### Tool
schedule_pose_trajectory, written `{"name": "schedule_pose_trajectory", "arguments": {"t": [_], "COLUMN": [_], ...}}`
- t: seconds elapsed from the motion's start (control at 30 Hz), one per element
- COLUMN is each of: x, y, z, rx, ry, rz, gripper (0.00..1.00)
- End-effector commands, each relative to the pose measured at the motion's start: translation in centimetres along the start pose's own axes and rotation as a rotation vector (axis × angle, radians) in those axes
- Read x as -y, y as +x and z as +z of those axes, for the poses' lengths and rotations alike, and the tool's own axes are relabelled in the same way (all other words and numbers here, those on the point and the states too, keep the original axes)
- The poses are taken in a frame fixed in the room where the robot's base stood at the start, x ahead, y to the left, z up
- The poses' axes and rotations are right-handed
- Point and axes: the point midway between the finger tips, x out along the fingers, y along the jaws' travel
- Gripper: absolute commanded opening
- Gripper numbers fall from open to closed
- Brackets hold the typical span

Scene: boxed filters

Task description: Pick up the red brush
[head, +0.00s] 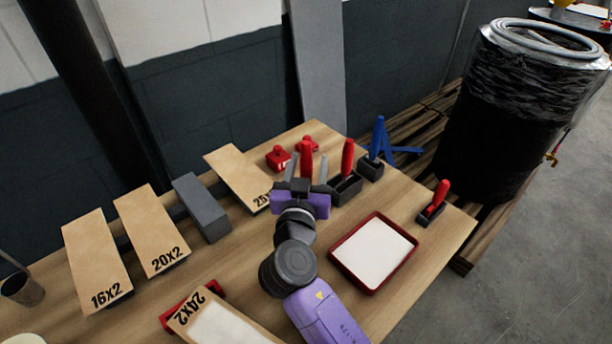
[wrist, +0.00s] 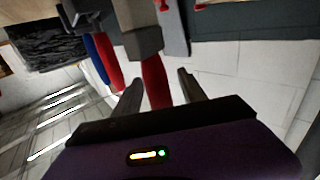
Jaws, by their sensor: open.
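A red upright handle (head: 306,158), likely the red brush, stands just beyond my gripper in the head view. In the wrist view this red handle (wrist: 155,82) lies between my gripper's fingers (wrist: 160,92), with a grey-brown block (wrist: 138,28) at its far end. My gripper (head: 306,172) is open, with one finger on each side of the handle. I cannot tell whether either finger touches it. The handle's lower part is hidden by my gripper in the head view. A second red handle (head: 347,157) stands in a dark holder (head: 346,187) just to the right.
A blue tool (head: 378,137) in a dark holder and a red-handled tool (head: 440,193) in another stand to the right. A red-rimmed tray (head: 411,255) lies front right. Red items (head: 278,157) are behind. Boxes (head: 238,172) and a grey block (head: 201,208) are left.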

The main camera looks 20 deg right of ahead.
Motion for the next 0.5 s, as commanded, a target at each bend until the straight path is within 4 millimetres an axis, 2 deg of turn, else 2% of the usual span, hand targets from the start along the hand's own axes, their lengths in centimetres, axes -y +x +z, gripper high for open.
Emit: {"name": "schedule_pose_trajectory", "arguments": {"t": [0.17,0.27,0.43,0.5], "x": [0.02,0.02,0.03,0.03], "y": [0.02,0.01,-0.01,-0.01], "z": [0.03,0.03,0.03,0.02], "rx": [0.0,0.0,0.0,0.0], "ry": [0.0,0.0,0.0,0.0], "rz": [0.0,0.0,0.0,0.0], "gripper": [0.49,0.33,0.0,0.0]}}
